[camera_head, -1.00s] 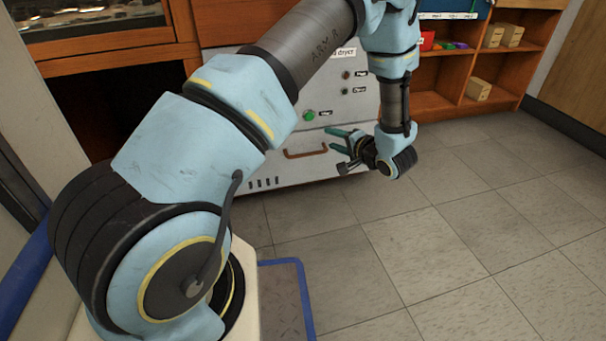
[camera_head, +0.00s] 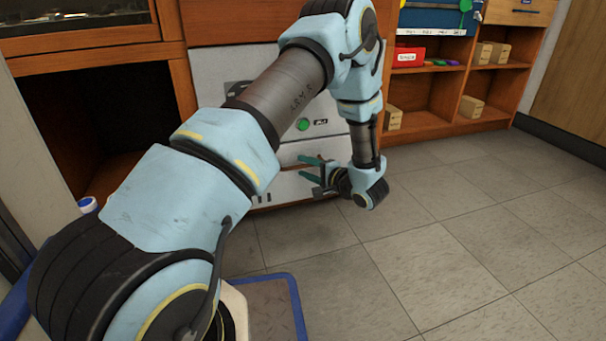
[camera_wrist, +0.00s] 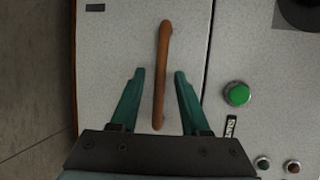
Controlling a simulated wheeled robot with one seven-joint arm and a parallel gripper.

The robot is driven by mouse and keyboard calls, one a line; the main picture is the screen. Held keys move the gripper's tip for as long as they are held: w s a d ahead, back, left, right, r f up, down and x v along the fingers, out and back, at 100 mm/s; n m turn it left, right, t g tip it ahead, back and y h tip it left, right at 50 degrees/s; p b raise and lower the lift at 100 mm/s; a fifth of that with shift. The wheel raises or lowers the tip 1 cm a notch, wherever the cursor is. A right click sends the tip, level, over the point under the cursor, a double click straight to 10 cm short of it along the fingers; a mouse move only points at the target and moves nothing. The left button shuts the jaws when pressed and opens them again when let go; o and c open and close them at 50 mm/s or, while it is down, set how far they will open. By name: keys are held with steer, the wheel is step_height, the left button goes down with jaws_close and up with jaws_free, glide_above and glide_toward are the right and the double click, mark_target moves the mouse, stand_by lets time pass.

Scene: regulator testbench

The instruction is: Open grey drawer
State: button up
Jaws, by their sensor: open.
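The grey drawer (camera_wrist: 110,45) is the lower front of a light grey cabinet. It appears closed in the wrist view, its face level with the panel beside it. Its brown bar handle (camera_wrist: 163,60) runs upright in the wrist view. My gripper (camera_wrist: 159,75) is open, with one green finger on each side of the handle's lower part. Neither finger visibly touches the handle. In the head view, my gripper (camera_head: 311,169) is in front of the drawer (camera_head: 285,188), and my arm hides much of the cabinet; the handle cannot be made out there.
A green button (camera_wrist: 237,94) sits on the panel beside the drawer; it also shows in the head view (camera_head: 303,124). Wooden shelves (camera_head: 432,123) with boxes (camera_head: 471,108) and a red bin (camera_head: 408,57) stand to the right. The tiled floor (camera_head: 440,240) in front is clear.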

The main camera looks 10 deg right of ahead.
steer(key=shift+w+a+f, duration=0.1)
steer(key=shift+w+a, duration=0.2)
steer(key=shift+w, duration=0.25)
jaws_close()
stand_by(1.1)
